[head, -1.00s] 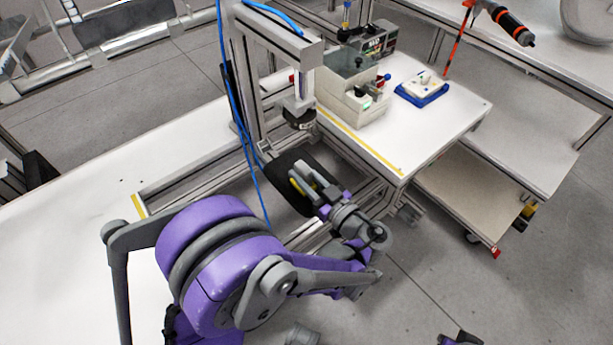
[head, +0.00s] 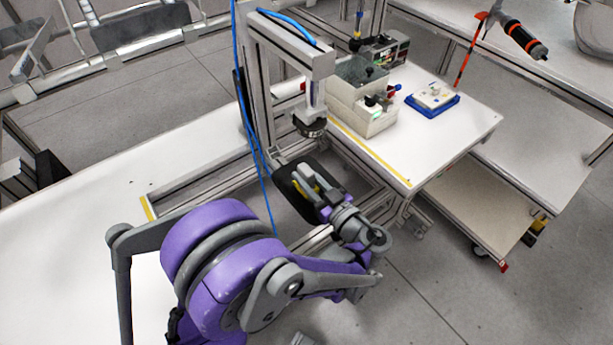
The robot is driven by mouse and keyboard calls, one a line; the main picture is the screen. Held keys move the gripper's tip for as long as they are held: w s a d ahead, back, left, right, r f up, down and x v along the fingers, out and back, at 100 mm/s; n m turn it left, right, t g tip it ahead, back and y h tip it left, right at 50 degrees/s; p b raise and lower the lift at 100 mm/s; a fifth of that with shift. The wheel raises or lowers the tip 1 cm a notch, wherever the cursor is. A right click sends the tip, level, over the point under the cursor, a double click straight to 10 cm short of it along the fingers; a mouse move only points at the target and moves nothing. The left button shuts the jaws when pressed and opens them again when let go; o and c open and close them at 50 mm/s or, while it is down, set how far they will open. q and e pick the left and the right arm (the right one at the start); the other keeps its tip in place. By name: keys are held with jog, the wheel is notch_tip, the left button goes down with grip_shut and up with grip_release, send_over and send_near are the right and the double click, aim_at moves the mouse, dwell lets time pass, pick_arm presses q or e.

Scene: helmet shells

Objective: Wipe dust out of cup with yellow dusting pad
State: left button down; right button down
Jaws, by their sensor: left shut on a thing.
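A black, open cup-like shell (head: 287,197) sits under the press head in the metal frame, at the middle of the head view. My left gripper (head: 308,182) reaches over it from the lower right, its fingers over the shell's hollow. It is shut on the yellow dusting pad (head: 317,187), of which only a small yellow strip shows between the fingers. The gripper hides part of the shell's inside. I cannot tell whether the pad touches the surface, and no dust can be made out. My right gripper is not in view.
The press head (head: 310,124) hangs just above the shell on an aluminium frame, with blue hoses beside it. White tables (head: 60,240) lie left and right. A grey box (head: 362,105) and a blue tray (head: 433,104) stand on the right table. An orange-black tool hangs at upper right.

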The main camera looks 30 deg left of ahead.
aim_at(312, 183)
pick_arm(q)
jog(key=shift+s+d+f, duration=0.1)
jog(key=shift+d+f, duration=0.05)
jog(key=shift+s+d, duration=0.15)
jog(key=shift+d, duration=0.25)
jog(key=shift+v, duration=1.05)
jog(key=shift+d, duration=0.1)
jog(key=shift+x, duration=1.8)
jog(key=shift+s+d, duration=0.15)
jog(key=shift+d, duration=0.05)
